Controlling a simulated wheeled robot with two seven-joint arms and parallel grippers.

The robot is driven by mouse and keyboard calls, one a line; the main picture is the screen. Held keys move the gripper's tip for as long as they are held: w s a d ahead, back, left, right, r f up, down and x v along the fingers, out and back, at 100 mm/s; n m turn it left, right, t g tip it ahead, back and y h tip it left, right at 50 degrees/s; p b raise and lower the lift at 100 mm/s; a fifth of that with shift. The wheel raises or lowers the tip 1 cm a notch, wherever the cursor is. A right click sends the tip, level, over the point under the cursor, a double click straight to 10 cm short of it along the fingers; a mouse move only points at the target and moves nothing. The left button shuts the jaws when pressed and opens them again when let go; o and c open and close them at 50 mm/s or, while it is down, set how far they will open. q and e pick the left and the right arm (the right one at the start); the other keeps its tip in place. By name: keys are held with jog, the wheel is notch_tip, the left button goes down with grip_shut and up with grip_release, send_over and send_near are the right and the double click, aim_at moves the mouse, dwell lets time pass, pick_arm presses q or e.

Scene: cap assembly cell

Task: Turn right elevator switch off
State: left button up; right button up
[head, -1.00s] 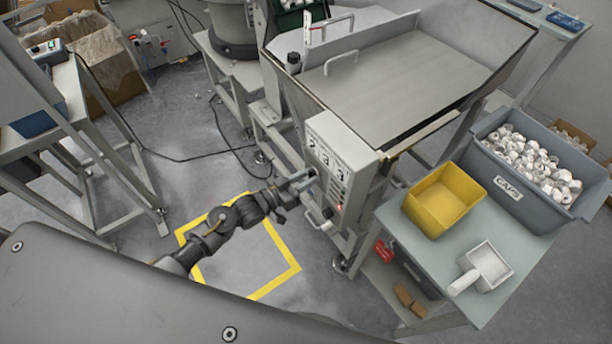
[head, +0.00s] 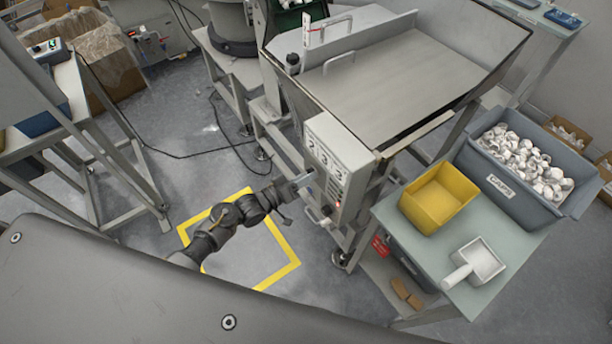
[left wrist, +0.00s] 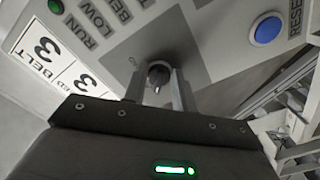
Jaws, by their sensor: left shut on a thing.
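The control box (head: 338,158) is a light grey panel on the side of the hopper machine, with white number labels on its face. In the left wrist view, a black rotary switch knob (left wrist: 158,74) sits on the panel, between labels such as RUN and LOW and a blue RESET button (left wrist: 267,29). My left gripper (head: 306,180) is at the panel front. In the left wrist view, its two fingers are closed on the knob, one on each side. In the head view the gripper hides the knob. My right gripper is in neither view.
A steel hopper (head: 400,85) stands above the control box. To the right, a table holds a yellow bin (head: 438,200), a white scoop (head: 478,265) and a grey tub (head: 520,190) of white caps. A yellow floor square (head: 283,272) lies under my left arm.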

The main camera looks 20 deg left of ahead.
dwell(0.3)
pick_arm(q)
jog(key=o, duration=1)
jog(key=b+v, duration=0.2)
jog(key=v, duration=0.9)
jog(key=shift+d, duration=0.1)
